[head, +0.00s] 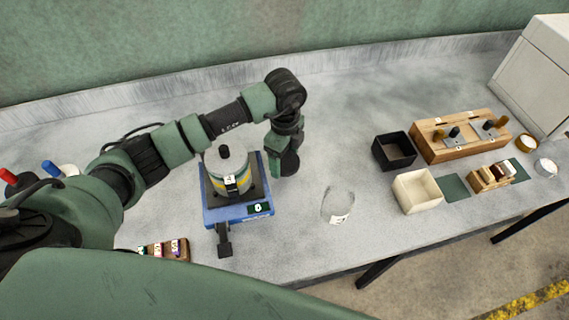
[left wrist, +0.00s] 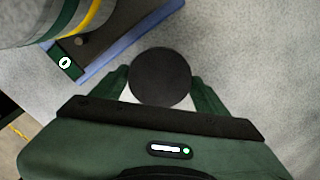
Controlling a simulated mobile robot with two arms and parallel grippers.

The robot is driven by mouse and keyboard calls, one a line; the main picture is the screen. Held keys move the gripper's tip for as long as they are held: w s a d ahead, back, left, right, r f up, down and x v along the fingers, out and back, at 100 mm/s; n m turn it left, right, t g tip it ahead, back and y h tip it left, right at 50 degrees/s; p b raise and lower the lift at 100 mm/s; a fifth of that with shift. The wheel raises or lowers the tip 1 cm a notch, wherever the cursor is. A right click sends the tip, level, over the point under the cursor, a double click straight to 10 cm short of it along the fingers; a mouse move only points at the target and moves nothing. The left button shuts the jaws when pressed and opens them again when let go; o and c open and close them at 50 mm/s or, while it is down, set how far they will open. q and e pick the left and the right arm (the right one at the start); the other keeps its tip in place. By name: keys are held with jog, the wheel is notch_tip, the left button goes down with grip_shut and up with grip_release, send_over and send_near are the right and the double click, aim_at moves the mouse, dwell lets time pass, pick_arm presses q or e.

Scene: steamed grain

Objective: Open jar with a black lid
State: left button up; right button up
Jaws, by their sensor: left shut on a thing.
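My left gripper (head: 287,165) is just right of the blue device, pointing down. In the left wrist view its fingers (left wrist: 160,85) are shut on a round black disc, which looks like the black lid (left wrist: 160,76). Whether anything hangs under the lid is hidden. A clear glass jar (head: 336,203) with a small white label stands on the bench to the right of the gripper, apart from it. No lid shows on that jar. My right gripper is not in view.
A blue device (head: 215,215) bears a striped pot (head: 228,172) close left of the gripper. A black box (head: 394,151), a cream box (head: 417,191) and a wooden rack (head: 460,136) stand right. A small wooden tray (head: 166,250) is front left. Bench behind the glass jar is clear.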

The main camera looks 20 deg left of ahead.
aim_at(285, 162)
pick_arm(q)
notch_tip(285, 162, down, 4)
jog(key=shift+f+p, duration=0.25)
jog(key=shift+p, duration=0.15)
